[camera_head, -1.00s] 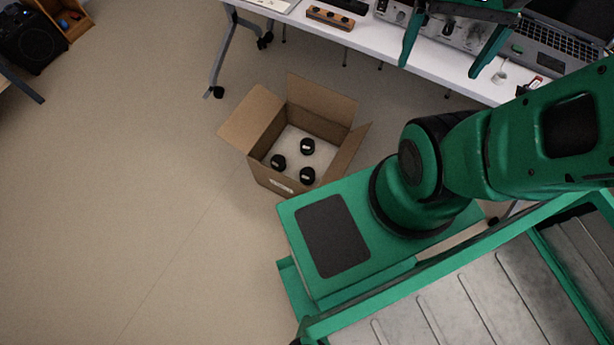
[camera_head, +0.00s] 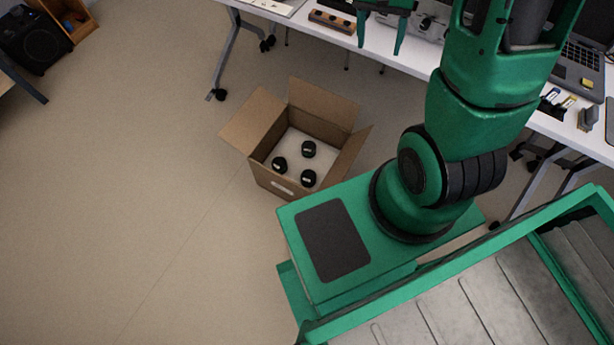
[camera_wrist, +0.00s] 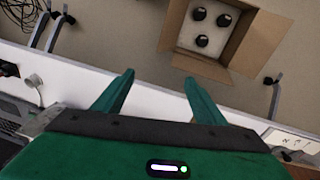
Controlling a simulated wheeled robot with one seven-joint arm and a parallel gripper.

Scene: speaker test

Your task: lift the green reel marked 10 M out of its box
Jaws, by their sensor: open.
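An open cardboard box (camera_head: 262,174) stands on the floor with its flaps spread. It also shows at the top of the wrist view (camera_wrist: 262,42). On its pale inside lie three small black round things, one at the back (camera_head: 308,149), one at the left (camera_head: 280,164) and one at the front (camera_head: 308,178). I cannot make out a green reel or a 10 M marking in either view. My gripper (camera_head: 381,42) is open and empty, over the table edge, beyond the box and to its right. In the wrist view its green fingers (camera_wrist: 158,78) are apart with nothing between them.
A white table (camera_head: 400,62) runs along the back, bearing a wooden block with dark knobs (camera_head: 332,20), a laptop (camera_head: 582,58) and small items at the right. A table leg (camera_head: 226,58) stands behind the box. The floor left of the box is clear.

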